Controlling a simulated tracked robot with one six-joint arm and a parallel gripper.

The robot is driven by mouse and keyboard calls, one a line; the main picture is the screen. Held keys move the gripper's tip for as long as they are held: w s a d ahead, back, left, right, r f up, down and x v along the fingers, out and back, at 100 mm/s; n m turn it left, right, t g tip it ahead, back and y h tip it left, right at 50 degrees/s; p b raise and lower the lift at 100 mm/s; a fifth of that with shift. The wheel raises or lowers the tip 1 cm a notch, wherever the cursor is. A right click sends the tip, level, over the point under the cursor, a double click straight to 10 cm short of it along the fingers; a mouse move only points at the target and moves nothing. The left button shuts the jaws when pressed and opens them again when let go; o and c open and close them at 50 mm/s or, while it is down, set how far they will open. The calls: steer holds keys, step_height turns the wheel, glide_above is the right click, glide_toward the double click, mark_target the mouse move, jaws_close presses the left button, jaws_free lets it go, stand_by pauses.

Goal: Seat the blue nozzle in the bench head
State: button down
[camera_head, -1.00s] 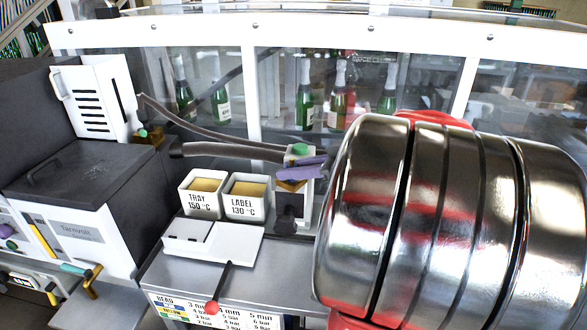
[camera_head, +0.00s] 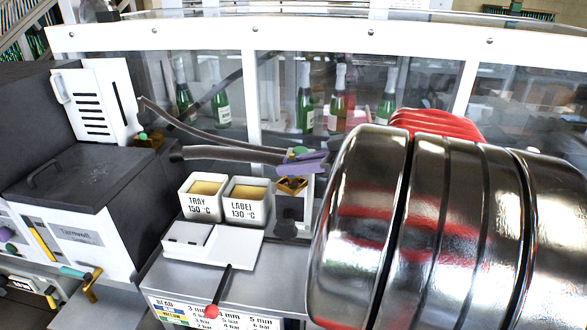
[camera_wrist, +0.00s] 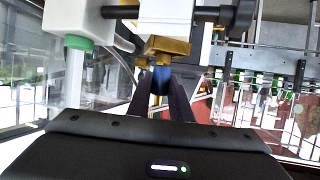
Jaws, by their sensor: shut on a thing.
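In the wrist view my gripper (camera_wrist: 160,88) is shut on the blue nozzle (camera_wrist: 160,77), which sits between its two dark fingers. The brass bench head (camera_wrist: 166,50) is just beyond the nozzle's tip, under a white block. The nozzle looks lined up with the brass part, but I cannot tell whether it is touching or inside it. In the head view the brass part (camera_head: 291,185) shows on the white stand. The nozzle cannot be made out there, and my shiny arm covers the right side.
Two white pots, TRAY (camera_head: 202,205) and LABEL (camera_head: 244,210), stand left of the head. A red-knobbed lever (camera_head: 211,311) is at the bench front. Dark hoses (camera_head: 225,153) run behind. A green-tipped part (camera_wrist: 78,43) hangs left in the wrist view.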

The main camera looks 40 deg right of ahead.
steer(key=shift+r, duration=0.5)
steer(key=shift+f, duration=1.6)
stand_by(1.6)
steer(key=c, duration=1.5)
jaws_free()
steer(key=shift+f, duration=0.1)
steer(key=shift+s+d, duration=0.1)
steer(key=shift+s, duration=0.05)
steer(key=v, duration=1.3)
steer(key=shift+s+d, duration=0.1)
steer(key=shift+s, duration=0.1)
